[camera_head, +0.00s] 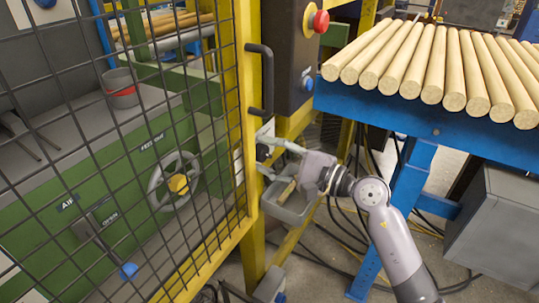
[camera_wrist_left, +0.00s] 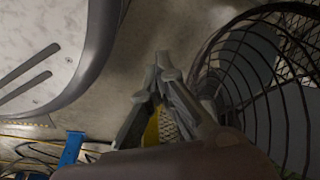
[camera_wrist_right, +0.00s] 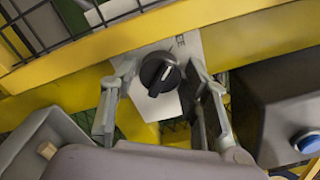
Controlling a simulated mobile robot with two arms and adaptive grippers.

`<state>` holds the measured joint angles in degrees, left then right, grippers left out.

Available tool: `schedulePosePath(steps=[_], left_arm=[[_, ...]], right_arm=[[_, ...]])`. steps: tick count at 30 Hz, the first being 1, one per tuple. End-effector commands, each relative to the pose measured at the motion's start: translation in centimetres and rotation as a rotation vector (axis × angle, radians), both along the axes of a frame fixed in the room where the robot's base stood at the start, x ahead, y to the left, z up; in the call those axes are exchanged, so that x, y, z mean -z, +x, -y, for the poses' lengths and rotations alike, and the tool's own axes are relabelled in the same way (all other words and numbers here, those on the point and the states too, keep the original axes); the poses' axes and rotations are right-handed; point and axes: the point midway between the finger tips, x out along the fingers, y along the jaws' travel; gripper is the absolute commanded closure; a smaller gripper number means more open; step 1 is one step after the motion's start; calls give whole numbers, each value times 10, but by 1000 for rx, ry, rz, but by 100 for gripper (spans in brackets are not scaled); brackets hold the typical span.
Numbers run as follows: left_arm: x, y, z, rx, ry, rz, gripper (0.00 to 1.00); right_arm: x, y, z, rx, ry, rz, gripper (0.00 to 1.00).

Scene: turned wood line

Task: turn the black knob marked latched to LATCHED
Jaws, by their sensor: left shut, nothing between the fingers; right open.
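The black knob (camera_wrist_right: 160,73) sits on a pale plate (camera_wrist_right: 188,47) fixed to the yellow frame in the right wrist view. Only part of the plate's lettering shows. In the head view the knob (camera_head: 263,152) is partly hidden at the fingers. My right gripper (camera_wrist_right: 158,95) is open, with one finger on each side of the knob; I cannot tell whether they touch it. It also shows in the head view (camera_head: 268,152). My left gripper (camera_wrist_left: 160,75) is shut and empty, away from the knob.
A mesh gate (camera_head: 110,130) with a black handle (camera_head: 266,80) stands left of the knob. A grey bin (camera_head: 290,205) hangs just below my right gripper. A dark box with a blue button (camera_wrist_right: 307,143) is close on the right. A blue table (camera_head: 370,107) holds wooden rods.

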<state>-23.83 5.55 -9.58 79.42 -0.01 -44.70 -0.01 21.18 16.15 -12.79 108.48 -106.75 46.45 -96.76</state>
Motion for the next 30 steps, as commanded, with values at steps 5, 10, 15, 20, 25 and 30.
schedulePosePath(steps=[5,10,15,20,25,30], left_arm=[[0,0,0,0,0,-1,100],[0,0,0,0,0,-1,100],[0,0,0,0,0,-1,100],[-1,0,0,0,0,0,100],[11,-10,-1,1,0,-9,100],[17,-15,-2,2,1,-11,100]], right_arm=[[0,0,0,0,0,0,66],[0,0,0,0,0,0,77],[0,0,0,0,0,0,88],[0,0,0,-1,2,-5,94],[-1,-1,0,-2,49,-71,94],[0,-1,0,-2,73,-103,94]])
